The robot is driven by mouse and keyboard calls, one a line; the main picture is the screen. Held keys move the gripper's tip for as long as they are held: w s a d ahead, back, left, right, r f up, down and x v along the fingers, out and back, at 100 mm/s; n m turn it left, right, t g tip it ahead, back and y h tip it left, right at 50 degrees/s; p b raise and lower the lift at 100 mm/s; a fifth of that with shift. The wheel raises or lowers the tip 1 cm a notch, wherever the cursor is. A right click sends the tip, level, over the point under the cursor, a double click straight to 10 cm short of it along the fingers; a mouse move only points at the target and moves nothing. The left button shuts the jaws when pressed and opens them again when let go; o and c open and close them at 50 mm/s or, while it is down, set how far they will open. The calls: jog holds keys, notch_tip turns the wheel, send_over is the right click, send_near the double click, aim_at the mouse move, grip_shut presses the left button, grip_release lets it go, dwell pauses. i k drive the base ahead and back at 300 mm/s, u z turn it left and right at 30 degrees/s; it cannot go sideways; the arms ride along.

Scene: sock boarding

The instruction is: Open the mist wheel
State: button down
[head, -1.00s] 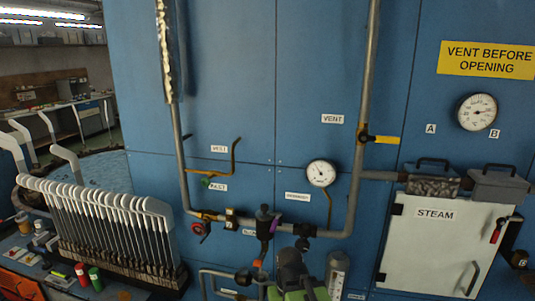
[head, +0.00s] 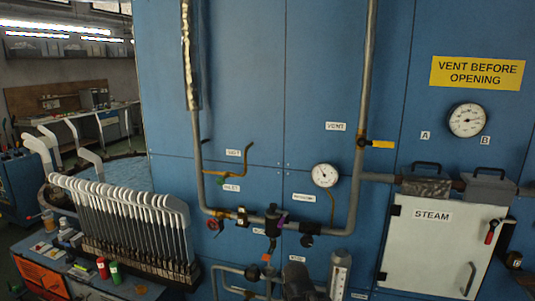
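On the blue panel, a small red wheel (head: 215,221) sits on the left part of the horizontal pipe. A green handle (head: 221,181) sits above it by the INLET label (head: 231,188). A label above that (head: 233,153) is too small to read surely, so I cannot tell which wheel is the mist one. Dark valve bodies with a purple lever (head: 283,219) stand to the right on the pipe.
A rack of white-topped boards (head: 130,215) stands at the left, with red and green spools (head: 108,269) before it. A white STEAM cabinet (head: 432,245) is at the right.

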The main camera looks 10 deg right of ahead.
aim_at(220, 181)
jog(key=z, duration=1.65)
jog(key=i, duration=0.7)
jog(key=u, duration=5.75)
jog(key=i, duration=0.1)
jog(key=z, duration=2.55)
jog(key=i, duration=0.95)
jog(key=u, duration=0.1)
